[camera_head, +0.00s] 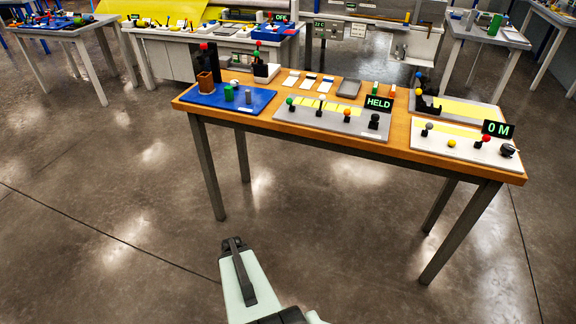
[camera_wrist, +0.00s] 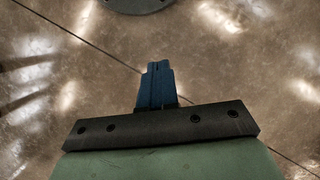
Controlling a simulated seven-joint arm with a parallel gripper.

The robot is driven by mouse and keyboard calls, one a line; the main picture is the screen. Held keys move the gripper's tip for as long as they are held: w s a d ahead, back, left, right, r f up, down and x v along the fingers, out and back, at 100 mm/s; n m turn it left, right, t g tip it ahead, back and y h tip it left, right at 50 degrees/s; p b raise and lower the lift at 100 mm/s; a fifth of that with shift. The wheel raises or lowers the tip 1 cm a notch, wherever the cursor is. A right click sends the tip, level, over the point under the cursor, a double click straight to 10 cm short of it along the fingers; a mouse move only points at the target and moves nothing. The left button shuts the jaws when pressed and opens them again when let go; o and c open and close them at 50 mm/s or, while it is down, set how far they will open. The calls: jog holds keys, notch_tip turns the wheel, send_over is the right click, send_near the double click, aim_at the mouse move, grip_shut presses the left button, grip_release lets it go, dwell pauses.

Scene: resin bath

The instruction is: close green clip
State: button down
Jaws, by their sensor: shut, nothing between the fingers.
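My gripper (camera_head: 234,243) is low in front of the wooden table, over the bare floor and well apart from everything on the table. In the wrist view its blue fingers (camera_wrist: 157,66) are together with nothing between them. A small upright green piece (camera_head: 375,88) stands near the table's back edge, with a similar red piece (camera_head: 392,91) to its right. It may be the green clip, but it is too small to tell whether it is open or closed. A green-knobbed lever (camera_head: 290,102) stands on the grey panel (camera_head: 283,114); a green cylinder (camera_head: 228,93) stands on the blue tray (camera_head: 196,98).
The wooden table (camera_head: 400,146) also holds a HELD display (camera_head: 378,103), a 0 M display (camera_head: 497,129), a white panel (camera_head: 424,143) with knobs, and a brown box (camera_head: 206,81) on the left. Open floor (camera_head: 110,190) lies around my gripper. Other workbenches stand behind.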

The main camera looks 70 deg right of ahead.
aim_at(289, 104)
jog(key=d+r+m+t+h, duration=0.2)
jog(key=d+r+m+h, duration=0.15)
jog(key=d, duration=1.05)
jog(key=d+r+m+t+h, duration=0.3)
jog(key=d+r+h, duration=0.1)
jog(key=d, duration=1)
jog(key=w+d+r+m+t+h, duration=0.2)
jog(key=d+r+m+h, duration=0.3)
jog(key=d+r+h, duration=0.45)
jog(key=s+r+m+h, duration=0.3)
jog(key=r+m+h, duration=0.7)
jog(key=r, duration=1)
jog(key=shift+d+m, duration=0.4)
jog(key=shift+m, duration=0.15)
jog(key=shift+d, duration=0.1)
jog(key=x, duration=1.4)
